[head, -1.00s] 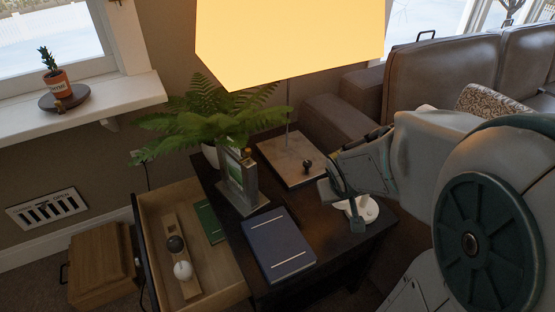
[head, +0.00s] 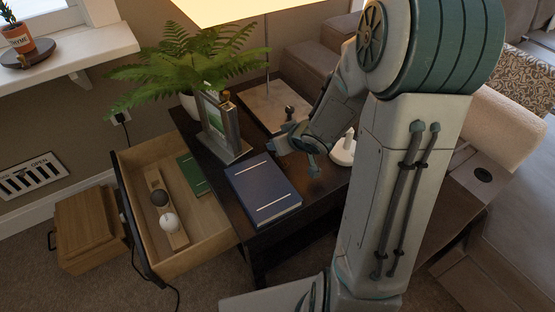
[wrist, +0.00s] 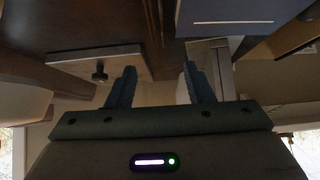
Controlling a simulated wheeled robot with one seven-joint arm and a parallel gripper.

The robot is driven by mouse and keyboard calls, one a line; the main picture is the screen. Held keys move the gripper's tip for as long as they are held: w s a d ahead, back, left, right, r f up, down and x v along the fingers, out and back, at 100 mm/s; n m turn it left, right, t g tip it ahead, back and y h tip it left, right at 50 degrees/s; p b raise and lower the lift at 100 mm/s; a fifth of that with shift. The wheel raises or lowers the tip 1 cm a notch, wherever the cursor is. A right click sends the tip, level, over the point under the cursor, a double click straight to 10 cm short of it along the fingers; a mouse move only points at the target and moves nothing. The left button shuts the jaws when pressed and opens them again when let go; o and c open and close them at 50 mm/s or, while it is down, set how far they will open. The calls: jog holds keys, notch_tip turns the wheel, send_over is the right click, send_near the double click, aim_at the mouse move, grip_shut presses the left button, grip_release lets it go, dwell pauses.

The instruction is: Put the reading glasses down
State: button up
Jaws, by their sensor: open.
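I cannot make out the reading glasses in either view. My gripper (head: 292,150) is over the dark side table (head: 315,183), just right of the blue book (head: 262,188) and in front of the lamp's base. In the wrist view my gripper (wrist: 160,82) shows two dark fingers standing well apart, with nothing visible between them. The blue book also shows at the top of the wrist view (wrist: 230,14). My arm hides part of the table's right side.
An open drawer (head: 205,227) holds a green book (head: 194,174) and a wooden piece with two balls. A picture frame (head: 228,135), fern (head: 190,62), lamp base (head: 262,105) and white round stand (head: 343,152) crowd the table. A wooden box (head: 85,228) is on the floor.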

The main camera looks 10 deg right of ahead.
jog(key=b+x, duration=0.1)
jog(key=x, duration=0.2)
jog(key=shift+w+f, duration=0.25)
jog(key=shift+f, duration=0.05)
jog(key=b+x, duration=0.3)
jog(key=x, duration=0.1)
jog(key=shift+w+f+b, duration=0.1)
jog(key=shift+f+b, duration=0.2)
jog(key=shift+b, duration=0.05)
jog(key=shift+w+f, duration=0.15)
jog(key=shift+w, duration=0.2)
jog(key=shift+a, duration=0.1)
grip_shut()
